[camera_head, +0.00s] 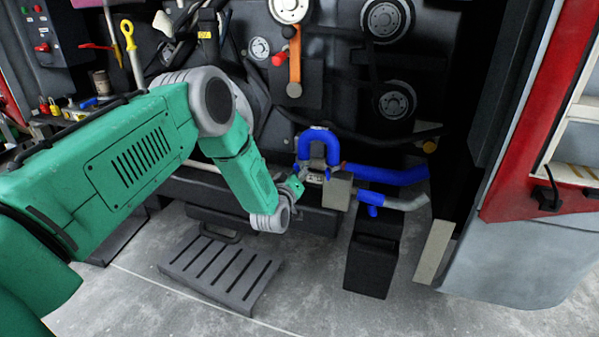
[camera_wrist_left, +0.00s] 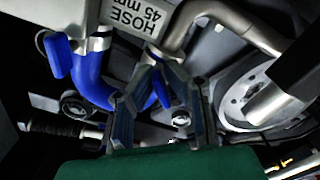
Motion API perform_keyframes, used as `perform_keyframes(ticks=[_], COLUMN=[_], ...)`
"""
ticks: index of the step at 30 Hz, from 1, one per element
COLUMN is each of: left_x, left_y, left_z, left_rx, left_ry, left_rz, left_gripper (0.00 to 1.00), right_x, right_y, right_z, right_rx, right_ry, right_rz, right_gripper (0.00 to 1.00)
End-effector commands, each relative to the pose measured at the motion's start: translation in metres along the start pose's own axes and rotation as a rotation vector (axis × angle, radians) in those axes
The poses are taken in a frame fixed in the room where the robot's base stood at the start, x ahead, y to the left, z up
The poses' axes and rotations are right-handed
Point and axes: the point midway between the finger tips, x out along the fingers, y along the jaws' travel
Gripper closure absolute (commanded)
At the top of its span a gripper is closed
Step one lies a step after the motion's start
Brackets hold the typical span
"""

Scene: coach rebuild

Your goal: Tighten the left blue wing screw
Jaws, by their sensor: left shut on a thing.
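My left gripper (camera_head: 298,180) reaches from the left to the left end of the bent blue hose (camera_head: 318,134). In the left wrist view its fingers (camera_wrist_left: 160,72) come together on a small blue wing screw (camera_wrist_left: 165,92), seen between them. The fingers hide part of this screw, and in the head view the gripper covers it. Another blue wing screw (camera_wrist_left: 57,55) sits on a clamp at the upper left of the wrist view, apart from the fingers. A blue wing (camera_head: 372,211) also hangs below the right hose in the head view. My right gripper is not in view.
A hose label (camera_wrist_left: 140,22) is close to the fingertips in the wrist view. A metal pipe (camera_wrist_left: 220,18) and a round pulley (camera_wrist_left: 250,95) lie to its right. A black box (camera_head: 372,255) stands below the hoses. A slotted grey step (camera_head: 222,272) is below my arm.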

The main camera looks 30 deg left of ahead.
Motion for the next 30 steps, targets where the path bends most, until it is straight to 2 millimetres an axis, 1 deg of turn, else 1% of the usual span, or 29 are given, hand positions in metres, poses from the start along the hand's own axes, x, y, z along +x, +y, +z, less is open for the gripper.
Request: perform_keyframes(ticks=[1,21,22,23,30], left_x=[-0.0037,-0.0038,-0.0038,-0.0037,-0.0025], left_y=[-0.0038,-0.0042,-0.0043,-0.0042,-0.0018], left_z=[0.0075,0.0072,0.0072,0.0071,0.0024], left_rx=[0.001,0.000,0.000,0.001,0.000], left_ry=[-0.018,-0.018,-0.018,-0.017,-0.007], left_rz=[-0.008,-0.009,-0.009,-0.008,-0.004], left_gripper=[1.00,1.00,0.84,0.73,0.72], right_x=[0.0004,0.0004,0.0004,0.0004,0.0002], right_y=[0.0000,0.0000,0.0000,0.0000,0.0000], right_z=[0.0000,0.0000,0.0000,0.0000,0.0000], right_rx=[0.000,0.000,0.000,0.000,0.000], right_ry=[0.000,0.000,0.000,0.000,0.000], right_rz=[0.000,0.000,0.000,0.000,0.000], right_gripper=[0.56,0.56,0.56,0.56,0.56])
